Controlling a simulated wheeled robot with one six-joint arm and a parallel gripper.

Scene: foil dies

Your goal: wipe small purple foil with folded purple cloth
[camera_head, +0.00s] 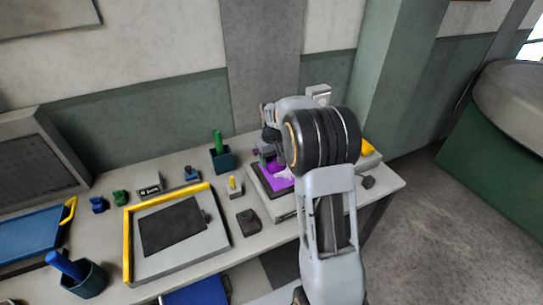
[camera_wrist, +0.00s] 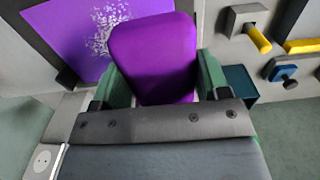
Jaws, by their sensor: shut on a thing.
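My gripper (camera_wrist: 153,85) is shut on the folded purple cloth (camera_wrist: 153,50), which sits between its two green fingers in the wrist view. The small purple foil (camera_wrist: 70,40) lies flat beside the cloth at the upper left of that view, with a pale speckled patch on it. In the head view the foil (camera_head: 273,181) lies on a dark plate on a grey block. My arm covers the right part of it. The gripper and cloth are mostly hidden behind my arm there. I cannot tell whether the cloth touches the foil.
A yellow-edged frame with a dark panel (camera_head: 172,226) lies left of the foil. A dark pot with a green handle (camera_head: 221,158), a small yellow-handled block (camera_head: 234,187) and a dark block (camera_head: 248,222) stand nearby. A blue-handled pot (camera_head: 88,280) is at the front left.

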